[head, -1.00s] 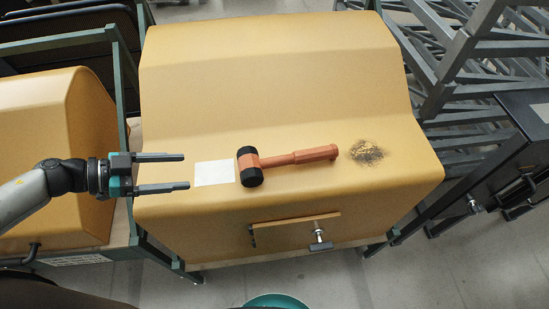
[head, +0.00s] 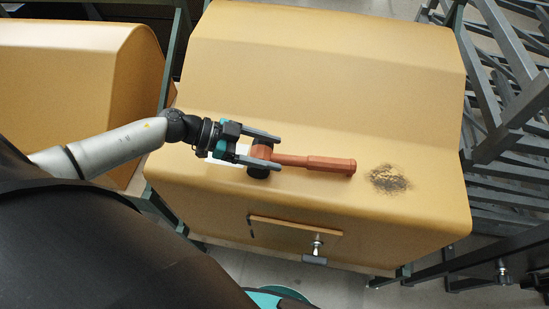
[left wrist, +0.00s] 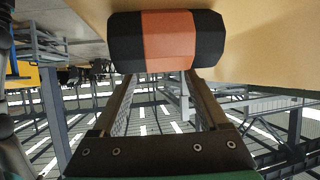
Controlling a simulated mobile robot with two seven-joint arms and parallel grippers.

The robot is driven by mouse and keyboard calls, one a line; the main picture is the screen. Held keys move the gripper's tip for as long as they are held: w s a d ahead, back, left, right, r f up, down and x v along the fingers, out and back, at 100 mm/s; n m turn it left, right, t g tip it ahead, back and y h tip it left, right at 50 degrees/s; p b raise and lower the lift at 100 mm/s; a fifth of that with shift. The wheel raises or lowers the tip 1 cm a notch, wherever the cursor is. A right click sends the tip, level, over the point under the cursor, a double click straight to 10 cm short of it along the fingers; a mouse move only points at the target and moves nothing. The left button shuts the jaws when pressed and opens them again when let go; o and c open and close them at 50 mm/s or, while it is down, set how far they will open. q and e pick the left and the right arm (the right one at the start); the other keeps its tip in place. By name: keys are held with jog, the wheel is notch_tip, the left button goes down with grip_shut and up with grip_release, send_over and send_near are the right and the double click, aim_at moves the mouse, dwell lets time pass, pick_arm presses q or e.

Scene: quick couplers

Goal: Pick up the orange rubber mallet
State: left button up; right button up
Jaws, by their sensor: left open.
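The mallet lies on the tan sloped casing in the head view, with an orange handle (head: 320,163) pointing right. Its head is orange with black ends, and it fills the top of the left wrist view (left wrist: 167,41). My left gripper (head: 281,153) is open over the mallet head, its fingers pointing right along the handle. The fingers partly cover the black ends in the head view. In the left wrist view the mallet head hides the fingertips. I cannot tell whether the fingers touch it. My right gripper is not in view.
A white patch (head: 215,157) lies partly under the gripper. A dark scuffed spot (head: 388,179) is right of the handle. A small panel with a latch (head: 295,233) is on the casing's front. Grey metal frames (head: 510,110) stand at the right.

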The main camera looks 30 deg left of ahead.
aim_at(297, 160)
pick_arm(q)
jog(key=shift+s+b+x, duration=0.2)
jog(key=shift+b+x, duration=0.2)
jog(key=shift+x, duration=3.1)
jog(key=shift+s+d+r, duration=0.1)
jog(key=shift+d, duration=0.05)
jog(key=shift+c, duration=0.3)
grip_shut()
